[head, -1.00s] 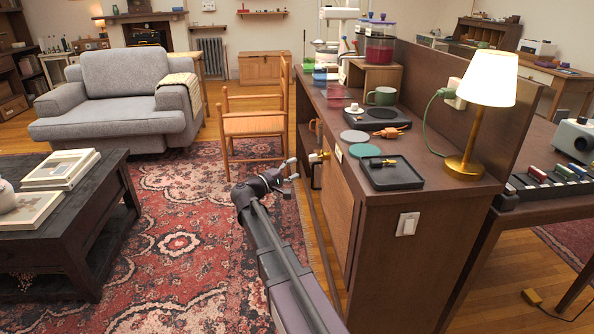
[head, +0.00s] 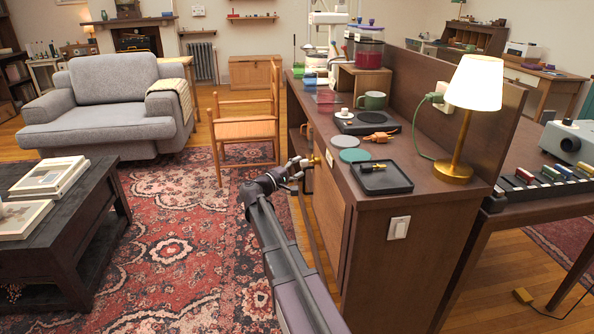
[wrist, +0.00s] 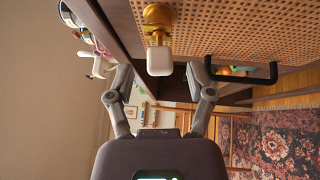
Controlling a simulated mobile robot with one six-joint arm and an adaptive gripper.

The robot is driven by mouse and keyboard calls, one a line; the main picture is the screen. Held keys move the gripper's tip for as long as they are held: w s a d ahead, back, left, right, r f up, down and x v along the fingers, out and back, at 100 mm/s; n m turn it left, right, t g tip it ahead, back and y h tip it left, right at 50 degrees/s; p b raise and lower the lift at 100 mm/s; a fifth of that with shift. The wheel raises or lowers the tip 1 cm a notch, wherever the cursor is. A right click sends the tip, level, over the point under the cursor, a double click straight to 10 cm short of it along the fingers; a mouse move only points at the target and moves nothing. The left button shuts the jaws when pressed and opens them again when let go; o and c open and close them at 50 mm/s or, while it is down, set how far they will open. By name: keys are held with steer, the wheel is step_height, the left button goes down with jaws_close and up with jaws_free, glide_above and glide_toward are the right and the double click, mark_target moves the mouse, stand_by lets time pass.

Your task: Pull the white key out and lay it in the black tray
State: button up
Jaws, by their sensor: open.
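The white key (wrist: 159,61) shows its blocky white head in the wrist view, sticking out of a brass lock (wrist: 157,17) on the cane-panelled cabinet front. My gripper (wrist: 158,82) is open, with one finger to each side of the key head and a gap on both sides. In the head view my gripper (head: 303,171) is close to the brass lock (head: 317,158), and the key cannot be made out there. The black tray (head: 384,187) lies on the cabinet top near its front corner. A small dark and brass item (head: 370,168) lies in the tray.
A black bar handle (wrist: 243,76) juts from the cabinet front right of the lock in the wrist view. Green and grey discs (head: 355,155), an orange object (head: 377,137) and a lamp (head: 460,165) stand near the tray. A wooden chair (head: 243,130) is behind my gripper.

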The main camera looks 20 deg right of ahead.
mark_target(303, 165)
steer(key=shift+x, duration=1.55)
